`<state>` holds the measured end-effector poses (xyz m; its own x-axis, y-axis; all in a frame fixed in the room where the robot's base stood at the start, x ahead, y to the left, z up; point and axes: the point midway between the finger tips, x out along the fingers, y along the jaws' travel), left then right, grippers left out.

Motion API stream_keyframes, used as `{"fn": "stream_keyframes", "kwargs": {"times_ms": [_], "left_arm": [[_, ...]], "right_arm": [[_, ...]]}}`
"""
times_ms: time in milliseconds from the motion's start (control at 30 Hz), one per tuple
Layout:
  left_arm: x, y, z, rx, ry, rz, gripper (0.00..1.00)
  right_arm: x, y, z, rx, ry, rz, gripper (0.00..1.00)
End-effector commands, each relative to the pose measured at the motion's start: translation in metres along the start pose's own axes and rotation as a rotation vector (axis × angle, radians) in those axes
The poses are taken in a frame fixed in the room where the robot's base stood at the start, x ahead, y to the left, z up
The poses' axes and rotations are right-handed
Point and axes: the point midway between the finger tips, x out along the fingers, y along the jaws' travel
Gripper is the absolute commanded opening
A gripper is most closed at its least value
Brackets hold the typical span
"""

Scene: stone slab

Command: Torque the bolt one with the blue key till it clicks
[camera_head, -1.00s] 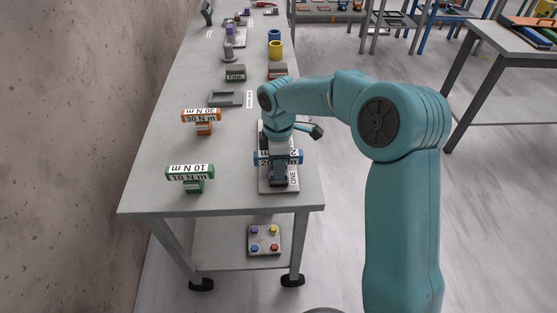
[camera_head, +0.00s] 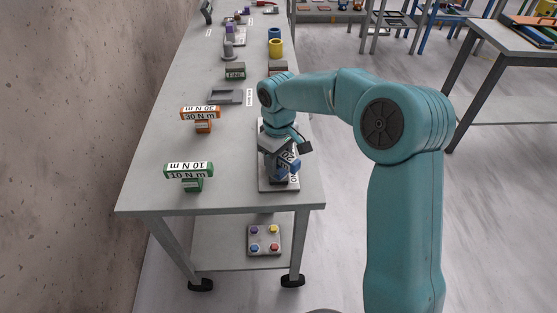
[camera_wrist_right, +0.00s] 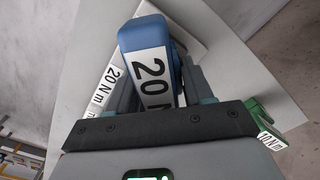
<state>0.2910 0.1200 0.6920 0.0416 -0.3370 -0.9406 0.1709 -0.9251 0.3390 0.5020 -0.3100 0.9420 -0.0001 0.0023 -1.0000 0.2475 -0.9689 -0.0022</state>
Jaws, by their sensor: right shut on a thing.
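The blue key, labelled 20 N m, shows in the right wrist view (camera_wrist_right: 146,50) and in the head view (camera_head: 290,163). My right gripper (camera_head: 284,168) is shut on it, over the light plate (camera_head: 265,184) at the table's front right. The key's bar is turned at an angle to the table edge. The bolt is hidden under the key and gripper, and most of the plate's lettering is covered. My left gripper is in no view.
A green 10 N m key (camera_head: 188,170) and an orange 30 N m key (camera_head: 201,113) stand to the left on the grey table (camera_head: 232,202). A grey tray (camera_head: 231,97) and small blocks lie farther back. A concrete wall (camera_head: 75,120) rises at the left.

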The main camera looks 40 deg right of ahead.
Motion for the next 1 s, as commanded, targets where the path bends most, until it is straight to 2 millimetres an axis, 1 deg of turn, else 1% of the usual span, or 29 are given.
{"fn": "stream_keyframes", "kwargs": {"times_ms": [367, 567, 1000], "left_arm": [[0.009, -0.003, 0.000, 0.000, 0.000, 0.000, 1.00], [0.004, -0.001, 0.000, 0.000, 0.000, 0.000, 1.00], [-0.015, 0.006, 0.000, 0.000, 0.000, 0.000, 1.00]], "right_arm": [[0.001, -0.001, -0.001, 0.458, 0.003, -0.001, 0.00], [-0.005, -0.001, -0.001, 0.445, 0.002, -0.001, 0.00], [-0.030, 0.000, -0.001, 0.443, 0.002, 0.000, 0.00]]}}
